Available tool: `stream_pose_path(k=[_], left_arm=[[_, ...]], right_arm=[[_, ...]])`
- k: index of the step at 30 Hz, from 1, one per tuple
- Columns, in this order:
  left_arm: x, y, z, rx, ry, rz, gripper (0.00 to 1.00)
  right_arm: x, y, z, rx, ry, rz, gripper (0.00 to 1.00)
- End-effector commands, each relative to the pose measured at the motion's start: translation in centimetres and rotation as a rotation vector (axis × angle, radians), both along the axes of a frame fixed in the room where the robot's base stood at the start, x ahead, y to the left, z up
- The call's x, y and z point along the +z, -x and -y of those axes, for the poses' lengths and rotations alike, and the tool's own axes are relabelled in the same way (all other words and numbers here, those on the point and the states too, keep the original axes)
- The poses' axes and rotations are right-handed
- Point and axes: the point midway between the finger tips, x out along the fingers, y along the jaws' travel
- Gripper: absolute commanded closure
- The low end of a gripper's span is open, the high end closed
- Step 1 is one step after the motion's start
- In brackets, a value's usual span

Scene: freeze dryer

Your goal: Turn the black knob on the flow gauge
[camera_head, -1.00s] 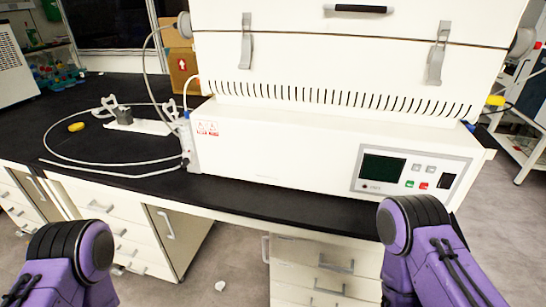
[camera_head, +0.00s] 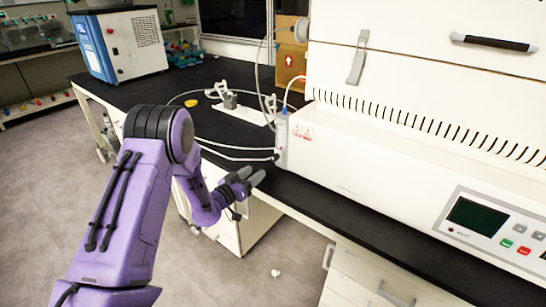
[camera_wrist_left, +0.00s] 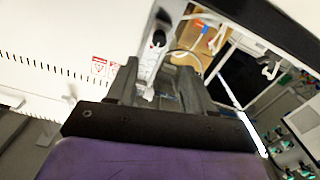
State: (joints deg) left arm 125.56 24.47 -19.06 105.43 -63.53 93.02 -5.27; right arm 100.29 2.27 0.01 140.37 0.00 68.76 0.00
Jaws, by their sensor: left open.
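The flow gauge (camera_head: 282,138) is a clear upright tube at the left front corner of the white machine. Its small black knob (camera_head: 275,157) is low on it, near the bench edge. My left gripper (camera_head: 251,176) is open and empty, in front of the bench edge, lower and to the left of the knob, apart from it. In the left wrist view, the gauge (camera_wrist_left: 153,62) and a dark knob (camera_wrist_left: 158,39) show beyond the open left gripper (camera_wrist_left: 155,78). My right gripper is out of view.
The white freeze dryer (camera_head: 380,165) with its control panel (camera_head: 500,226) fills the right side. White tubing (camera_head: 232,152) loops over the black bench (camera_head: 222,128). A white rack (camera_head: 243,113) and a yellow item (camera_head: 191,103) lie behind. Open floor is at left.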

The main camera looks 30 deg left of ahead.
Motion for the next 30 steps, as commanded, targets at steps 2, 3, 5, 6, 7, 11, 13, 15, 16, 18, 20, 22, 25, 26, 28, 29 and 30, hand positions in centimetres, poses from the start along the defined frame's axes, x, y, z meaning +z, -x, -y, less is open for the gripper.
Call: stream_pose_path(k=[2, 3, 5, 6, 7, 11, 13, 15, 16, 18, 20, 22, 25, 26, 28, 29, 30], left_arm=[[0.2, -1.2, 0.2, -0.007, -0.003, 0.005, 0.48], [0.2, -1.9, 0.2, -0.006, -0.003, 0.004, 0.48], [0.2, -3.3, 0.4, -0.006, -0.003, 0.004, 0.48], [0.2, -4.2, 0.4, -0.007, -0.003, 0.003, 0.48], [0.2, -5.0, 0.5, -0.007, -0.002, 0.002, 0.48], [0.0, -7.6, 0.7, -0.005, -0.002, 0.000, 0.48], [0.0, -8.7, 0.9, -0.005, -0.002, -0.001, 0.48], [-0.1, -9.5, 0.9, -0.004, -0.001, -0.001, 0.48], [0.0, -9.7, 0.9, -0.005, 0.000, -0.001, 0.48], [-0.1, -10.0, 1.0, -0.005, 0.001, -0.002, 0.48], [-0.1, -10.1, 1.0, -0.005, 0.001, -0.002, 0.48], [-0.1, -10.1, 1.0, -0.005, 0.001, -0.002, 0.48], [-0.1, -10.1, 1.0, -0.005, 0.001, -0.002, 0.48], [-0.1, -10.1, 1.0, -0.005, 0.001, -0.002, 0.58], [-0.1, -10.1, 1.0, -0.005, 0.001, -0.002, 0.81], [-0.1, -10.1, 1.0, -0.005, 0.001, -0.002, 0.91], [-0.1, -10.1, 1.0, -0.005, 0.001, -0.002, 1.00]], right_arm=[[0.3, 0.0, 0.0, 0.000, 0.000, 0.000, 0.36], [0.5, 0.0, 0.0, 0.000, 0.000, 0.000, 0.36], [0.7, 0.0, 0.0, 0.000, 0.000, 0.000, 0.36], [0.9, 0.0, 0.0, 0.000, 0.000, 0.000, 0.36], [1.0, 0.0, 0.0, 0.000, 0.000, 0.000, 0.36], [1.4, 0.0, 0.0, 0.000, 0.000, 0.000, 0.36], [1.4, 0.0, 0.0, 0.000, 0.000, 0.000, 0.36], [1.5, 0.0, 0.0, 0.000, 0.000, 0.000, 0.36], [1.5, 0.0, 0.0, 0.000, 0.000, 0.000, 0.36], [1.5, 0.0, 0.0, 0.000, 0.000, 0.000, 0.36], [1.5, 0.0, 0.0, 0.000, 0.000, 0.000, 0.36], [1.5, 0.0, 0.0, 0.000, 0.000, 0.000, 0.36], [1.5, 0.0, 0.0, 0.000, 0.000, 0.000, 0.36], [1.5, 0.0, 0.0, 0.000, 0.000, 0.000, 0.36], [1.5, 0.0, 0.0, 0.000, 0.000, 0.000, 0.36], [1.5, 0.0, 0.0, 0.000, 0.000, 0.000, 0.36], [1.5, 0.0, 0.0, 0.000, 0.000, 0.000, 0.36]])
